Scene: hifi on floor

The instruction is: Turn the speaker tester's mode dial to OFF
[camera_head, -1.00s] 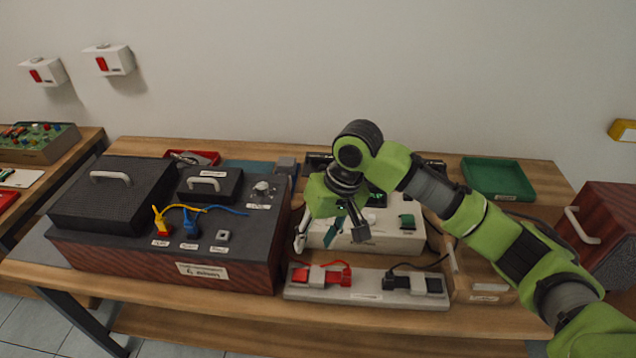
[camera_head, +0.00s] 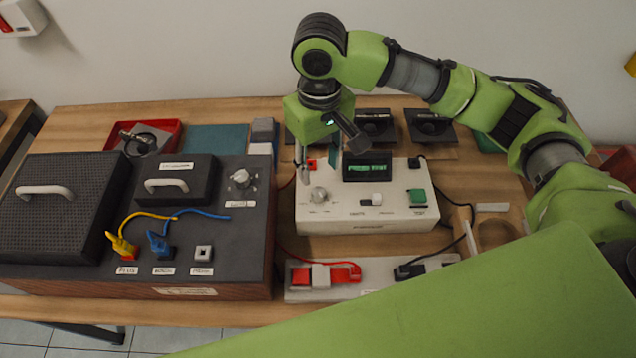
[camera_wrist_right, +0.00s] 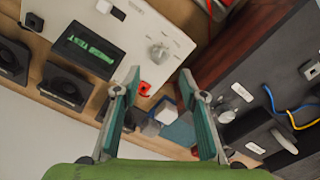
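The speaker tester (camera_head: 345,218) is a white box with a lit green display (camera_head: 367,168), standing mid-table. Its grey mode dial (camera_head: 319,194) is on the left of its top; the dial's label is too small to read. In the right wrist view the dial (camera_wrist_right: 159,52) shows just beyond the gap between the fingertips. My right gripper (camera_head: 330,160) hangs over the tester's back left part, above and behind the dial. Its two fingers (camera_wrist_right: 160,84) are spread, with nothing between them, and the dial looks untouched. My left gripper is out of view.
A dark speaker box (camera_head: 245,268) with yellow and blue leads and its own knob (camera_head: 240,179) stands left of the tester. A grey strip with red and black clips (camera_head: 335,290) lies in front. Black speaker units (camera_head: 432,127) and a red tray (camera_head: 172,134) are behind.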

